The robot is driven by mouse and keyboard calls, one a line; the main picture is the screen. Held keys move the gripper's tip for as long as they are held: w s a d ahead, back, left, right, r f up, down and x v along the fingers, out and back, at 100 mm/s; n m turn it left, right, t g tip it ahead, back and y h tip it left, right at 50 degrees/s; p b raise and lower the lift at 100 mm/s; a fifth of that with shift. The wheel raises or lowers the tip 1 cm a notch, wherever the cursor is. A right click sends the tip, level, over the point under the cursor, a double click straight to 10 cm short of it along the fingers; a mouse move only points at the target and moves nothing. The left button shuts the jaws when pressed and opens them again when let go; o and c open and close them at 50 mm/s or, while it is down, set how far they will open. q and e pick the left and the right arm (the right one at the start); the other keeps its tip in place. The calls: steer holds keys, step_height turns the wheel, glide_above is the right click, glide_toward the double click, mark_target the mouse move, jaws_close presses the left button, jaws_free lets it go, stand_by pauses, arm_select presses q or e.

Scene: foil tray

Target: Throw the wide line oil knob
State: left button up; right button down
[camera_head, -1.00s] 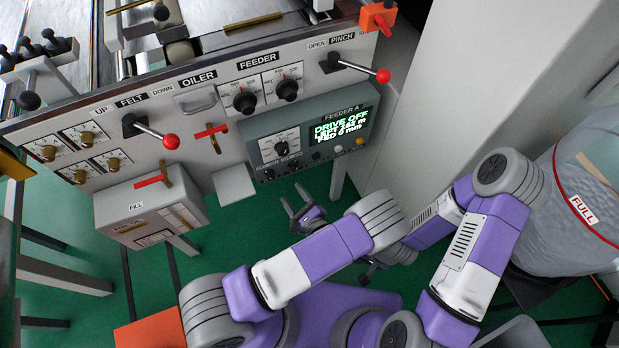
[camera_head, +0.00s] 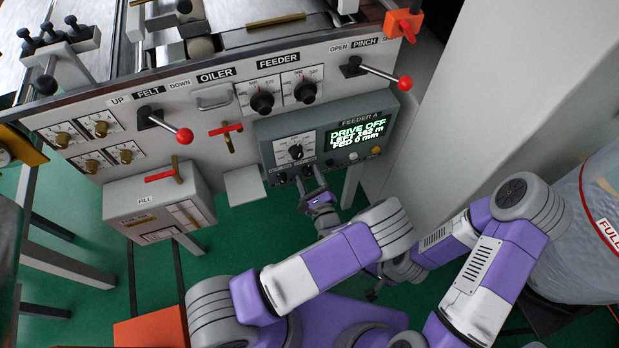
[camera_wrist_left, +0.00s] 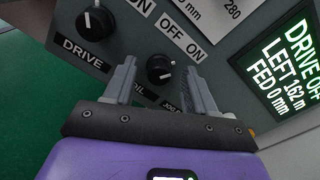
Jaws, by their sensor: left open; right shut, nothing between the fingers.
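The small black oil knob (camera_wrist_left: 160,68) is on the grey Feeder A panel (camera_head: 264,130). OFF and ON labels are beside it, and a partly hidden OIL label is below it. In the left wrist view it appears between the fingers of my left gripper (camera_wrist_left: 153,82), which is open. I cannot tell whether they touch it. In the head view my left gripper (camera_head: 309,180) is at the panel's lower edge. The panel's screen (camera_head: 357,135) reads DRIVE OFF, LEFT 162 m, FED 0 mm. My right gripper (camera_head: 373,292) is shut and empty, low in the head view.
The black DRIVE knob (camera_wrist_left: 95,22) is close to the left finger. A larger dial (camera_head: 295,152) is above on the panel. Red-tipped FELT (camera_head: 184,135) and PINCH (camera_head: 404,83) levers stick out nearby. A grey FILL box (camera_head: 150,205) is at left.

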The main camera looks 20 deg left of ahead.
arm_select(q)
steer(key=c, duration=1)
steer(key=shift+c, duration=0.2)
steer(key=n, duration=0.2)
steer(key=shift+n+p, duration=0.3)
steer(key=shift+n, duration=0.1)
steer(key=n, duration=0.2)
steer(key=shift+n, duration=0.4)
steer(key=n, duration=0.3)
steer(key=shift+f, duration=0.15)
steer(key=shift+n, duration=1.6)
